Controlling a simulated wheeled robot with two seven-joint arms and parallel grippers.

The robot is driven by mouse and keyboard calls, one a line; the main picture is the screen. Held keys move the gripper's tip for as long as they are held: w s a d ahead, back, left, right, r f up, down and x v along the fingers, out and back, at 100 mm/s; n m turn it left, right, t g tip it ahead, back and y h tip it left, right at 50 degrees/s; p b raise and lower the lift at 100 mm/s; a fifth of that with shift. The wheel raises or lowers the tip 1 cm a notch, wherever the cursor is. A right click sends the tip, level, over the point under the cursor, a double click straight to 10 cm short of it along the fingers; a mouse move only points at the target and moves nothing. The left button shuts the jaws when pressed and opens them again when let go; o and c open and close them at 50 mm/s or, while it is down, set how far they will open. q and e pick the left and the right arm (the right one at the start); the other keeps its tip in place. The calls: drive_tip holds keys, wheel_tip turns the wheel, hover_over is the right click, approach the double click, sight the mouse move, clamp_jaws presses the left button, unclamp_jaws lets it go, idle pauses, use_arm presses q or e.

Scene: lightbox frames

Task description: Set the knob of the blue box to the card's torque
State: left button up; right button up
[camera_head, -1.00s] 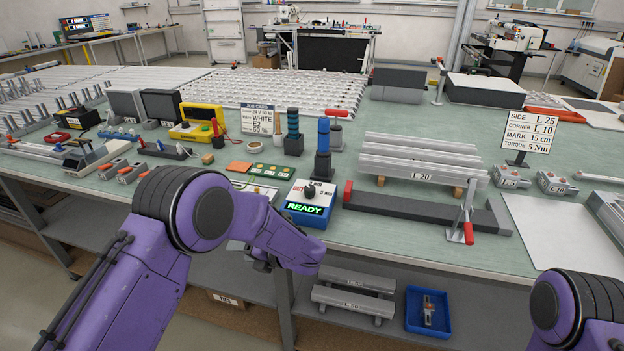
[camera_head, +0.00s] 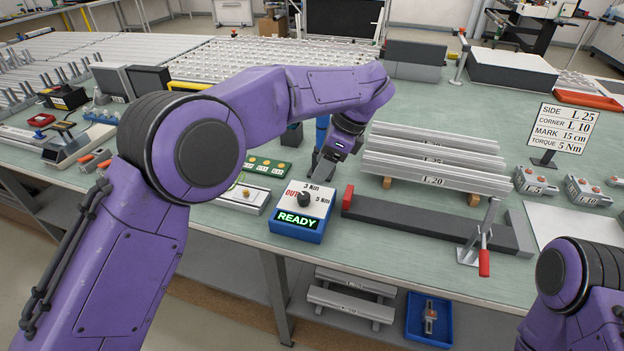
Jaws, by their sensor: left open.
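The blue box (camera_head: 301,228) stands near the table's front edge, with a lit green READY display. Its pale top carries a dark round knob (camera_head: 304,199) among the labels OUT, 3 Nm and 5 Nm. I cannot tell which label the knob points to. The card (camera_head: 561,128) stands at the right and reads SIDE L 25, CORNER L 10, MARK 15 cm, TORQUE 5 Nm. My left gripper (camera_head: 322,170) is open, pointing down just behind and above the box, apart from the knob. My right arm shows at the lower right; its gripper is out of view.
Right of the box lie a long dark bar (camera_head: 430,225) with a red end and a red-handled clamp (camera_head: 484,245). Stacked L 20 profiles (camera_head: 425,179) lie behind them. A green panel (camera_head: 268,166) and a small grey device (camera_head: 240,199) are to the left.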

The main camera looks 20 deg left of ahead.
sight(305, 195)
use_arm(q)
drive_tip(key=f, duration=0.1)
drive_tip(key=a+f, duration=0.1)
drive_tip(key=s+f+p, duration=0.1)
drive_tip(key=shift+s+a+f, duration=0.1)
drive_tip(key=shift+a+f, duration=0.3)
drive_tip(key=x, duration=0.3)
drive_tip(key=p+x, duration=0.1)
drive_tip(key=x, duration=0.1)
drive_tip(key=shift+w+d+f, duration=0.1)
drive_tip(key=shift+w+f, duration=0.2)
drive_tip(key=shift+s+f, duration=0.1)
drive_tip(key=shift+s, duration=0.05)
drive_tip(key=c, duration=1)
